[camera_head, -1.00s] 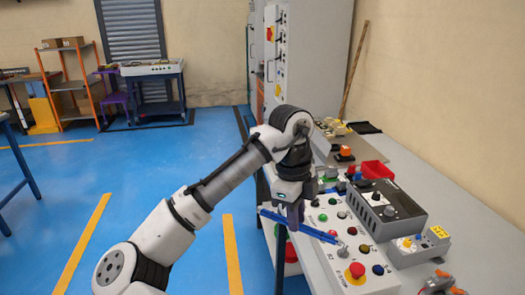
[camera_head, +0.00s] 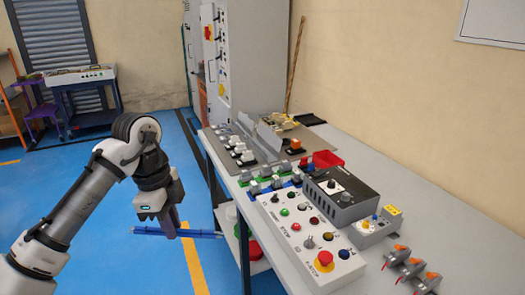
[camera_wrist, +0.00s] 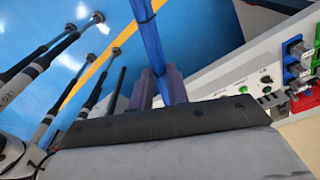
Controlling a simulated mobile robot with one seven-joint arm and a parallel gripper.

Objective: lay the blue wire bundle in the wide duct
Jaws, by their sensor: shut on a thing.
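The blue wire bundle (camera_head: 204,234) is a thin, straight, nearly level stick in the head view. My gripper (camera_head: 172,230) points down and is shut on it near its middle. The bundle is in the air left of the bench, over the blue floor. In the wrist view the bundle (camera_wrist: 152,45) runs up from between my gripper's two fingers (camera_wrist: 158,88). A grey panel (camera_head: 222,138) with grey upright pieces lies on the far part of the bench. I cannot tell for sure which part is the wide duct.
The bench (camera_head: 420,215) carries a control box (camera_head: 310,232) with buttons, a dark grey unit (camera_head: 342,195), a red bin (camera_head: 327,160) and several orange-grey connectors (camera_head: 410,268). A tall cabinet (camera_head: 240,60) stands behind.

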